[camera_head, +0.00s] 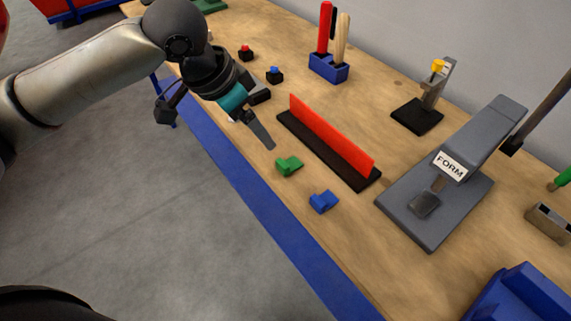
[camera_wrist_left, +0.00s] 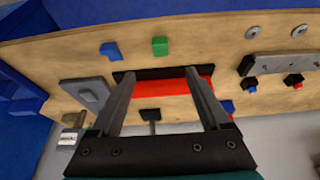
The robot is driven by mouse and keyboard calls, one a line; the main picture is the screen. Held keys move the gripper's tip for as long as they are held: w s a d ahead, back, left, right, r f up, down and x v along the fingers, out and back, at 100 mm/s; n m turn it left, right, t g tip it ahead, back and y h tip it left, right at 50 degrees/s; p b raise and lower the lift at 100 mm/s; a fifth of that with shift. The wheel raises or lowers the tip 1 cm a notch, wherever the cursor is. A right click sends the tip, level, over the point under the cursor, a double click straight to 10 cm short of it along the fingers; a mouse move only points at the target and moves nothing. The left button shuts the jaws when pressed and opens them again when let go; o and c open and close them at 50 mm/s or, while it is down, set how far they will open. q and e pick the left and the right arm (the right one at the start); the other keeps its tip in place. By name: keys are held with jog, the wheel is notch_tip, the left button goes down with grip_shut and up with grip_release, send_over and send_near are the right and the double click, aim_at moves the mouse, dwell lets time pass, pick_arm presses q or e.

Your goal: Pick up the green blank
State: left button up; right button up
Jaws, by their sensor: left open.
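The green blank (camera_head: 289,164) is a small stepped block lying on the wooden bench near its front edge, just in front of the red fence. In the left wrist view the green blank (camera_wrist_left: 160,46) lies beyond and between the fingertips, apart from them. My left gripper (camera_head: 262,120) is open and empty, above the bench and up-left of the green blank in the head view. In the left wrist view its two fingers (camera_wrist_left: 160,76) are spread wide. My right gripper is not in view.
A blue blank (camera_head: 323,201) lies beside the green one. The upright red fence (camera_head: 332,137) on its black base stands close behind both. A grey press labelled FORM (camera_head: 460,165) stands to the right, and a blue tool holder (camera_head: 328,68) is at the back.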

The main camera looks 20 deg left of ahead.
pick_arm(q)
jog(key=b, duration=0.3)
send_over(282, 164)
jog(key=s+a, duration=0.2)
jog(key=f, duration=0.9)
jog(key=shift+w+d, duration=0.2)
jog(key=shift+d, duration=0.05)
jog(key=b+x, duration=0.1)
jog(key=x, duration=0.4)
jog(key=shift+f, duration=0.2)
jog(key=shift+s, duration=0.1)
grip_shut()
